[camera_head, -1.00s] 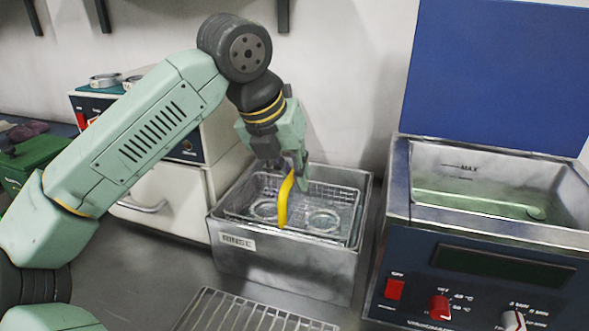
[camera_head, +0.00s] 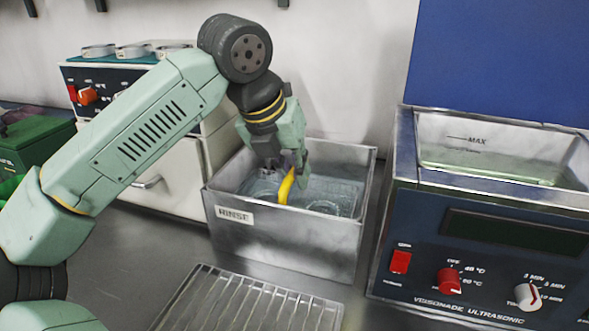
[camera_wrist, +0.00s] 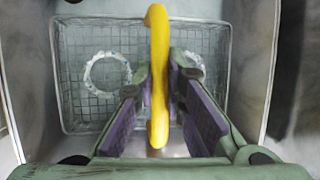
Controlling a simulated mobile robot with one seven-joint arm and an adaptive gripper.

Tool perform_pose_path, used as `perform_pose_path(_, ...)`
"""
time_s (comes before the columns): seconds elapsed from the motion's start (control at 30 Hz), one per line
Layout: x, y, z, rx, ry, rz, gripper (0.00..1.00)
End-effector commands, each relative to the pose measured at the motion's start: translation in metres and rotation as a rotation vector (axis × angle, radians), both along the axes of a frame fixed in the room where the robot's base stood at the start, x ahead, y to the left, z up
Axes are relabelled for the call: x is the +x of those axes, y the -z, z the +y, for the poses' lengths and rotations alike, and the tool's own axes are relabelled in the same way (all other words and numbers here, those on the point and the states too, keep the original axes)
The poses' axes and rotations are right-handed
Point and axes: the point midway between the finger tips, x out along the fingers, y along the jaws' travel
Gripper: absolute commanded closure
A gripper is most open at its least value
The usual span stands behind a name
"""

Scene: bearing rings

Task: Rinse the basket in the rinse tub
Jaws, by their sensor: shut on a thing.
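My gripper (camera_head: 287,168) is shut on the yellow handle (camera_head: 286,188) of the wire basket. The handle also stands between my fingers in the wrist view (camera_wrist: 158,85). The wire basket (camera_wrist: 70,112) sits low inside the grey metal rinse tub (camera_head: 290,243), which is labelled RINSE. Water in the tub covers most or all of the basket in the head view. Two bearing rings lie in the basket: the left ring (camera_wrist: 88,76) is clear to see, the right ring (camera_wrist: 197,61) is partly hidden by my finger. Whether the basket touches the tub floor cannot be told.
An ultrasonic cleaner (camera_head: 480,262) with its blue lid (camera_head: 500,60) up stands to the right. A wire drying rack (camera_head: 250,302) lies in front of the tub. A white cabinet-like unit (camera_head: 170,190) with rings on top stands behind left. A green bin (camera_head: 40,145) is at far left.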

Motion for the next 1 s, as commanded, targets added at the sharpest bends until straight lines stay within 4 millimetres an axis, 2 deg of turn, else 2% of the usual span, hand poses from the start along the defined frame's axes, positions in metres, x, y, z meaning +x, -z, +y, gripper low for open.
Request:
perform_pose_path(0.5, 0.0, -0.03, 0.0, -0.002, -0.001, -0.001, 1.0)
perform_pose_path(1.0, 0.0, -0.024, 0.0, -0.002, 0.0, -0.002, 1.0)
